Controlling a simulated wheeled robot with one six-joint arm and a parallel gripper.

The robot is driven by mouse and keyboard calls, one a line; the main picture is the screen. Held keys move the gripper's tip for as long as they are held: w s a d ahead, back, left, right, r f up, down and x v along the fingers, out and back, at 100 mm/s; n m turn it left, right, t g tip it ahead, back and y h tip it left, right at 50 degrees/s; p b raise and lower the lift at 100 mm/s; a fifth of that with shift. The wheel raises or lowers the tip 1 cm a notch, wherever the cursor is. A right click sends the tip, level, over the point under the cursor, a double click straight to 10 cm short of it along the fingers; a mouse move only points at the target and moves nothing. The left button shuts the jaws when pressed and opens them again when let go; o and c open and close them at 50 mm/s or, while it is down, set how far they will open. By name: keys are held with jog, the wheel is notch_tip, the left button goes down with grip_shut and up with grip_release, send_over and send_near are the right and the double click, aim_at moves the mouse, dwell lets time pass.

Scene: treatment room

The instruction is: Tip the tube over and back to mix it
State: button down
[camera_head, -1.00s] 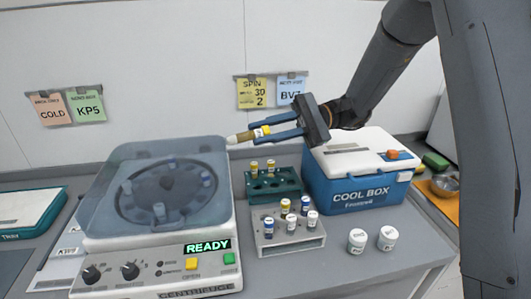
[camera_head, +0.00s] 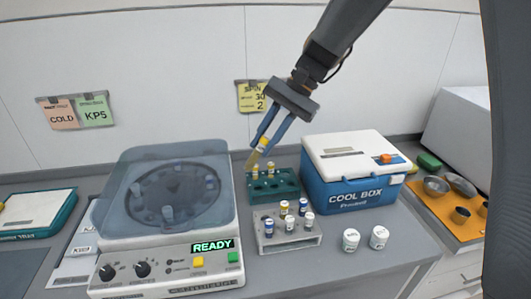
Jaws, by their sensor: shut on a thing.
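My gripper (camera_head: 265,146) is shut on a tube (camera_head: 255,158) with a yellow and white band and a tan end. The tube slants down and to the left, its tan end lowest, just above the back left of the green rack (camera_head: 288,191). I cannot tell whether the tube touches anything there. Two yellow-topped tubes stand upright in the green rack, one of them (camera_head: 270,169) close to the held tube. Part of the held tube is hidden by the fingers.
A grey rack (camera_head: 300,241) with several capped tubes stands in front. The centrifuge (camera_head: 165,200), lid down and reading READY, is at left. The blue cool box (camera_head: 350,190) is at right. Two white jars (camera_head: 351,239) (camera_head: 379,237) stand at front right.

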jog(key=t+h, duration=0.2)
jog(key=h, duration=0.2)
jog(key=shift+a, duration=0.15)
jog(key=shift+t+h, duration=0.5)
jog(key=shift+h, duration=0.6)
